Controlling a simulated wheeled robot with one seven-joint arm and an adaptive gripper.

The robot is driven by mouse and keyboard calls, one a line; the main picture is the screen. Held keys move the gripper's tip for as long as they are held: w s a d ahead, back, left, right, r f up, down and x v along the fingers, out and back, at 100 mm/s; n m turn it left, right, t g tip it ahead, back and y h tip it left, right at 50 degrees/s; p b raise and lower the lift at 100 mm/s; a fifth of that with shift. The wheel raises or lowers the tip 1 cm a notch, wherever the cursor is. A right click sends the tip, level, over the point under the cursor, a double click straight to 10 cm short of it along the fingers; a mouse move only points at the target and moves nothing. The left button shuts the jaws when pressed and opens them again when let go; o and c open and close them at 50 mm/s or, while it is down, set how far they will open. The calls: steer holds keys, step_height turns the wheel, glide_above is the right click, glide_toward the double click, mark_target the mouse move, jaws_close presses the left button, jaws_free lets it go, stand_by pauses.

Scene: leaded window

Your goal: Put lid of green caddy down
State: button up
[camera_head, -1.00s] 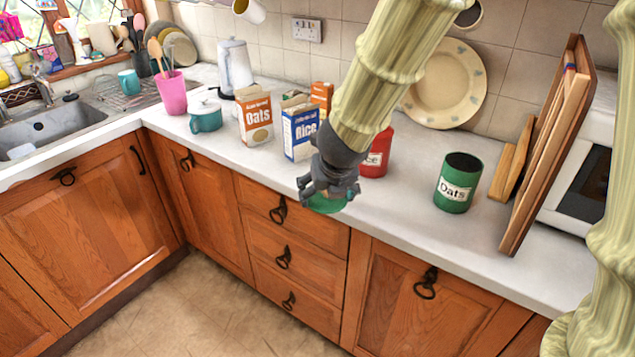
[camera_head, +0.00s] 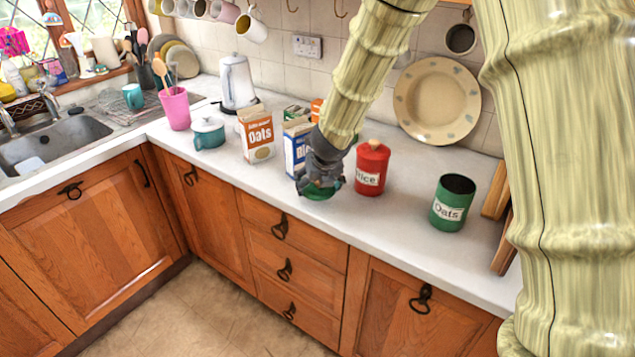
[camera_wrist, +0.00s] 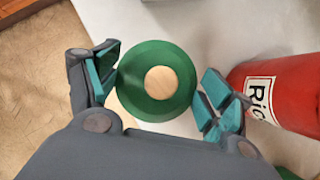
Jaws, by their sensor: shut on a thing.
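My gripper (camera_head: 320,182) is shut on the green lid (camera_head: 318,193), gripping it by its rim. In the wrist view the round green lid (camera_wrist: 157,108) has a pale wooden knob facing the camera, with finger pads at its left and right. The lid is over the white worktop, in front of the blue rice box; I cannot tell whether it touches the surface. The green caddy (camera_head: 449,207), marked "Oats", stands upright and open-topped on the worktop, to the right of my gripper and apart from it.
A red rice caddy (camera_head: 372,167) with its lid on stands just right of my gripper, and close by in the wrist view (camera_wrist: 285,92). The blue rice box (camera_head: 295,150) and an oats box (camera_head: 256,135) stand behind and left. The worktop (camera_head: 405,225) is clear in front of the caddies.

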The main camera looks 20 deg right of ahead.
mark_target(318, 188)
steer(key=shift+w+d+p, duration=0.2)
steer(key=shift+w+p, duration=0.2)
steer(key=shift+w, duration=0.55)
steer(key=shift+w+f, duration=0.2)
steer(key=shift+f, duration=1.7)
steer(key=o, duration=0.9)
steer(key=shift+o, duration=0.2)
steer(key=shift+r, duration=0.1)
steer(key=p+v, duration=0.1)
steer(key=v, duration=1)
steer(key=shift+s+r, duration=0.2)
steer(key=shift+r, duration=0.15)
steer(key=shift+s, duration=0.1)
